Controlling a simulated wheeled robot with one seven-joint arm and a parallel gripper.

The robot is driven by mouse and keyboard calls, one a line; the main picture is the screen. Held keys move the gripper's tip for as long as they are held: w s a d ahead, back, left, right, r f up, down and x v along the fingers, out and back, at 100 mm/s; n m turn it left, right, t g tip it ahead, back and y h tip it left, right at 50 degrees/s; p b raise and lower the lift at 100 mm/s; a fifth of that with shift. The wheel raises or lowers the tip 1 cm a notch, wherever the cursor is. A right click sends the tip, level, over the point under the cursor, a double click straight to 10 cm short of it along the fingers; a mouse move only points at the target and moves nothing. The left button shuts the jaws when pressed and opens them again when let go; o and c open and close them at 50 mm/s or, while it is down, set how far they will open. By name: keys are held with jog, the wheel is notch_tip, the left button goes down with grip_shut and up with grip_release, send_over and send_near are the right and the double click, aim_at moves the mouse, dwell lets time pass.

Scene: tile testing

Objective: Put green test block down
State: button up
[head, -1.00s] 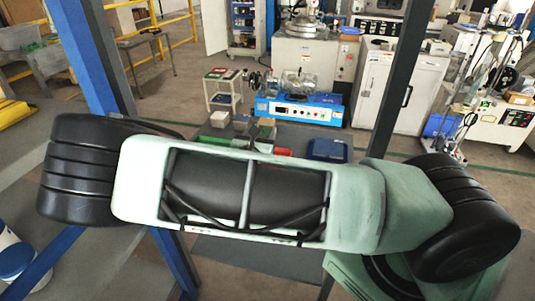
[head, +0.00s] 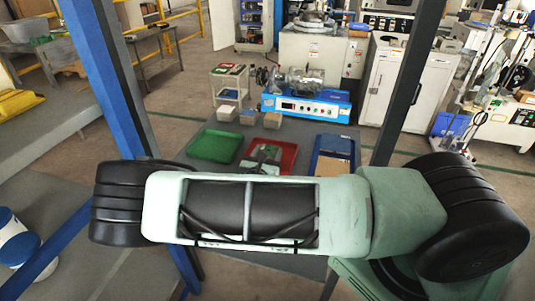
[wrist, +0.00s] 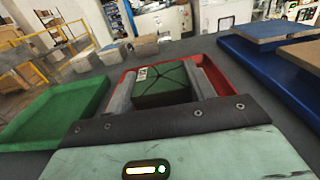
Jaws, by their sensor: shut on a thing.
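The green test block (wrist: 162,82) is dark green with a small pale label on it. It sits between the two grey fingers of my gripper (wrist: 163,88) in the wrist view, and my gripper is shut on it. In the wrist view the block and fingers lie over the red tray (wrist: 222,84). In the head view my gripper (head: 263,158) also shows over the red tray (head: 288,160), partly hidden behind my arm. I cannot tell whether the block touches the tray floor.
A green tray (wrist: 60,112) lies left of the red one, and looks empty. A blue tray (wrist: 262,68) holding flat tiles is on the right. Several small blocks (head: 248,117) stand behind the trays, near a blue machine (head: 305,106).

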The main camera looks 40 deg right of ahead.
jog(key=o, duration=1.2)
jog(key=shift+o, duration=0.2)
jog(key=shift+a, duration=0.1)
jog(key=v, duration=1.1)
jog(key=shift+s+a+b, duration=0.2)
jog(key=shift+s+b, duration=0.1)
jog(key=shift+b, duration=0.1)
jog(key=s+m+g, duration=0.5)
jog(key=s+g, duration=0.1)
jog(key=shift+s+a+r+m, duration=0.15)
jog(key=shift+s+a+m, duration=0.1)
jog(key=shift+m, duration=0.15)
jog(key=s+a+r+m+g+y, duration=0.5)
jog(key=s+a+r+m+y, duration=0.7)
jog(key=s+a+r+y, duration=0.2)
notch_tip(320, 180, up, 4)
jog(key=s+a, duration=0.2)
jog(key=s, duration=0.1)
jog(key=shift+a+y, duration=0.3)
jog(key=shift+y, duration=0.1)
